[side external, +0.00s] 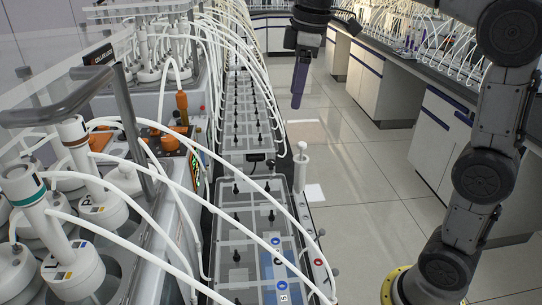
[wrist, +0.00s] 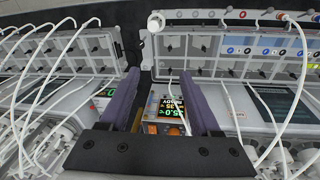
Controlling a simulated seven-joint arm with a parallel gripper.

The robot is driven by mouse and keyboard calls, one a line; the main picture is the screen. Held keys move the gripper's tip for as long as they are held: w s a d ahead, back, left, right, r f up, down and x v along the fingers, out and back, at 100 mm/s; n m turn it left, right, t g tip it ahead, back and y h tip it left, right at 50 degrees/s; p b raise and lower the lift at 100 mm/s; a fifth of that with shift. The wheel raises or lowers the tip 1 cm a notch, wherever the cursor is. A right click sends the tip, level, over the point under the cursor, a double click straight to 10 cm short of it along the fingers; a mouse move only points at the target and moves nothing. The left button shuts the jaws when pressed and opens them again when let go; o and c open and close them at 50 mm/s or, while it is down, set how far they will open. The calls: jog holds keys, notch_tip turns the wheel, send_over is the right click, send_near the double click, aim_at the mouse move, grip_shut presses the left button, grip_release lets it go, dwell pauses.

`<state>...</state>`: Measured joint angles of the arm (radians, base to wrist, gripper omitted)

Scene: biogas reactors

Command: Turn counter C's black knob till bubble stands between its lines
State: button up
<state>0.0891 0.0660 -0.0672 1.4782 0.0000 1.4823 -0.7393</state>
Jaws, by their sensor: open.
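My gripper (side external: 297,98) hangs in the air above the aisle floor, right of the counter row, in the side external view. Its purple fingers point down, apart from everything. In the wrist view the two fingers (wrist: 160,75) are spread with nothing held between them. The near gas counter unit (side external: 222,215) has a clear framed lid with several small black knobs, one being a black knob (side external: 236,256). Similar grey units show in the wrist view, one at upper right (wrist: 228,70). I cannot tell which is counter C; its bubble and lines are not discernible.
White tubes (side external: 190,262) arch over the near counter unit. A white upright cylinder (side external: 300,168) stands at its right edge. A lit display (wrist: 172,115) shows between the fingers in the wrist view. Reactors with a metal handle (side external: 118,95) stand left. The aisle floor (side external: 365,165) is open.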

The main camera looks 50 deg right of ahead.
jog(key=g, duration=0.1)
send_over(271, 161)
jog(key=s+a, duration=0.1)
jog(key=s, duration=0.1)
notch_tip(271, 161, down, 5)
notch_tip(271, 161, down, 4)
jog(key=w+d+r+g, duration=0.1)
jog(key=w, duration=0.1)
notch_tip(271, 161, down, 14)
jog(key=shift+f, duration=0.1)
grip_shut()
